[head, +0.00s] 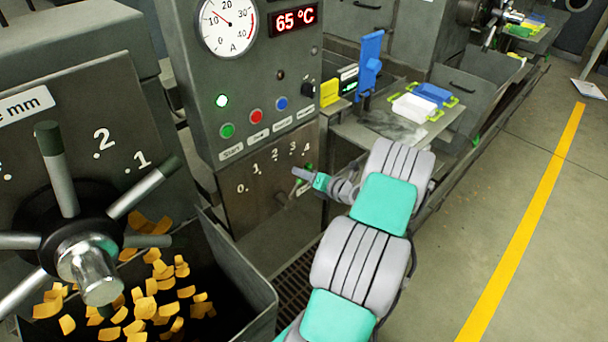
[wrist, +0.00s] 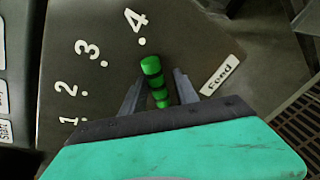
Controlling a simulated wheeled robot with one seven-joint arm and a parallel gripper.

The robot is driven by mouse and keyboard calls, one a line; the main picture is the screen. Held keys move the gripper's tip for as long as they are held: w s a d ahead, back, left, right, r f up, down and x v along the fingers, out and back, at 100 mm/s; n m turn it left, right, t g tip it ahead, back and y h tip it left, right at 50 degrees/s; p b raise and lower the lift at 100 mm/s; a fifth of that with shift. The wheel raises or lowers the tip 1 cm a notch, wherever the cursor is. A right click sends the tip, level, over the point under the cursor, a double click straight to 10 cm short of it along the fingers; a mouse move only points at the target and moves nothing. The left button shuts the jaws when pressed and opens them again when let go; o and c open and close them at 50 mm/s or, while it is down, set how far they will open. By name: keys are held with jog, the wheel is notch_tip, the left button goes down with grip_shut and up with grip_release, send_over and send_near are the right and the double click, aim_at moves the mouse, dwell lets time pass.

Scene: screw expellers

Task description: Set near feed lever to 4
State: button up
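The near feed panel (head: 262,205) has a scale from 0 to 4. Its feed lever has a green ringed handle (wrist: 152,70), which in the wrist view points up close to the dot below the 4. In the head view a bit of green (head: 309,167) shows beside my gripper (head: 304,176), below the 4, and the rest of the lever is hard to make out. In the wrist view my gripper (wrist: 158,88) has one finger on each side of the handle, with a visible gap on both sides. It is open; the handle's lower part is hidden by the gripper body.
A gauge (head: 228,24), a 65 °C display (head: 294,17) and coloured buttons (head: 256,116) are above the panel. A spoked handwheel (head: 75,235) and a bin of yellow pieces (head: 245,290) stand at left. A table (head: 365,135) is behind.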

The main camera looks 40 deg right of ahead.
jog(key=shift+o, duration=0.2)
jog(key=b+v, duration=0.1)
jog(key=v, duration=0.7)
jog(key=shift+b, duration=0.4)
